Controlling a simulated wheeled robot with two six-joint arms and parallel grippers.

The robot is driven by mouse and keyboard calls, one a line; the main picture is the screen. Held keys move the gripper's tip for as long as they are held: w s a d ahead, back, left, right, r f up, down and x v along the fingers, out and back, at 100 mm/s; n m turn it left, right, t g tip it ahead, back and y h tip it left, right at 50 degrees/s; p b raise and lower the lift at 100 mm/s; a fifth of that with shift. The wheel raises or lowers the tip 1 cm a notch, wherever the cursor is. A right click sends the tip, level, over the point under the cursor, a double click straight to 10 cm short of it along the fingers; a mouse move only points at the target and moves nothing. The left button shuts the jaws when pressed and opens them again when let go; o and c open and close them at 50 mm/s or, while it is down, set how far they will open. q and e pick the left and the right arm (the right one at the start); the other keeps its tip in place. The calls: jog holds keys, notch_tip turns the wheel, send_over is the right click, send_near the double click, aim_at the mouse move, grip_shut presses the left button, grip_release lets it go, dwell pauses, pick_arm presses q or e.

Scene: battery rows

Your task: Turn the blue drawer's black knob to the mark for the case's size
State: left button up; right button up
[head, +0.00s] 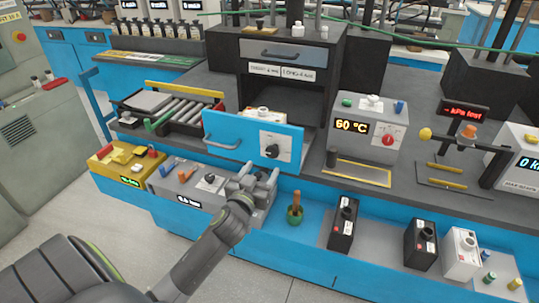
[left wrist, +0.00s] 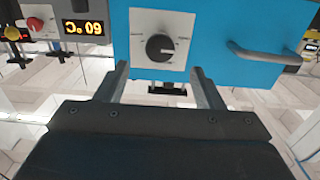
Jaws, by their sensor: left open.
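The blue drawer (head: 225,128) stands pulled out from the dark cabinet, with a grey bar handle at its left in the head view. Its black knob (head: 271,152) sits on a white plate (head: 283,141) with small marks, too small to read. In the left wrist view the knob (left wrist: 160,47) is just beyond my fingers, and a light pointer line on it points roughly toward the handle side. My left gripper (head: 259,172) is open and empty, below and in front of the knob, apart from it. A pale object (head: 264,114) shows partly behind the drawer front. My right gripper is out of view.
A 60 °C box (head: 367,128) with a red knob stands right of the drawer. A roller tray (head: 180,110) is to the left.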

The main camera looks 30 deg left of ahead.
aim_at(271, 154)
pick_arm(q)
jog(key=x, duration=0.7)
jog(key=shift+p, duration=0.35)
jog(key=c, duration=1)
